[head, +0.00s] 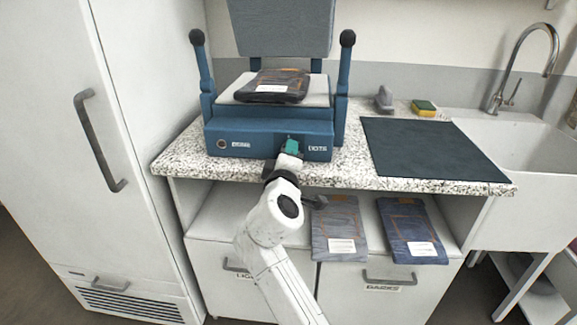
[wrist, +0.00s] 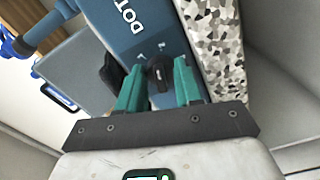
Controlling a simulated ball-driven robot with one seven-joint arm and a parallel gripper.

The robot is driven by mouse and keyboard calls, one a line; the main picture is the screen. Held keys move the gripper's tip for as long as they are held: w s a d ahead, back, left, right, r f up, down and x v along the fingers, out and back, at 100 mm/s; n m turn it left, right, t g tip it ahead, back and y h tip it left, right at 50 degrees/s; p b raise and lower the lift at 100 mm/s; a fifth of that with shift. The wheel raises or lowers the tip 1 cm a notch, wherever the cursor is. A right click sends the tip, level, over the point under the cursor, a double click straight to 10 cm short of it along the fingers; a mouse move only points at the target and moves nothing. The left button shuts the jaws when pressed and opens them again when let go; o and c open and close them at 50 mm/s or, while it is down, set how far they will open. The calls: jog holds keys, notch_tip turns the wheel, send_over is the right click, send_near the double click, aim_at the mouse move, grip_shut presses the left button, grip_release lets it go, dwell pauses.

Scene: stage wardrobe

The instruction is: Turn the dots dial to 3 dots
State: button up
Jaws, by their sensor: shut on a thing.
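The dots dial (wrist: 158,74) is a small black knob on the front of the blue press (head: 225,130), beside white lettering that reads "DOT" in the wrist view. My gripper (wrist: 158,80) has its green fingers on either side of the dial and is shut on it. In the head view, my gripper (head: 291,147) is at the right part of the press front and hides the dial. Small pale marks show around the dial in the wrist view, but they are too small to read, so I cannot tell its setting.
Folded dark jeans (head: 272,85) lie on the press bed between two upright levers. A dark mat (head: 430,148), a grey object (head: 384,99) and a sponge (head: 424,108) are on the speckled counter (head: 355,172). Two folded jeans (head: 340,228) (head: 411,229) lie on the shelf below. A sink stands right.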

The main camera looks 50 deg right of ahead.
jog(key=m+b, duration=0.1)
jog(key=m, duration=0.1)
jog(key=m+b, duration=0.1)
jog(key=b, duration=0.1)
jog(key=shift+f+m, duration=0.4)
jog(key=m+b, duration=0.4)
jog(key=shift+m+b, duration=0.3)
jog(key=m+b, duration=0.3)
jog(key=shift+w, duration=0.1)
jog(key=shift+m+b, duration=1)
jog(key=shift+m, duration=0.6)
jog(key=shift+a+r, duration=0.1)
jog(key=o, duration=1)
jog(key=shift+r, duration=0.1)
jog(key=p+v, duration=0.1)
jog(key=v, duration=0.9)
jog(key=shift+s+a+p, duration=0.25)
jog(key=shift+a+p, duration=0.05)
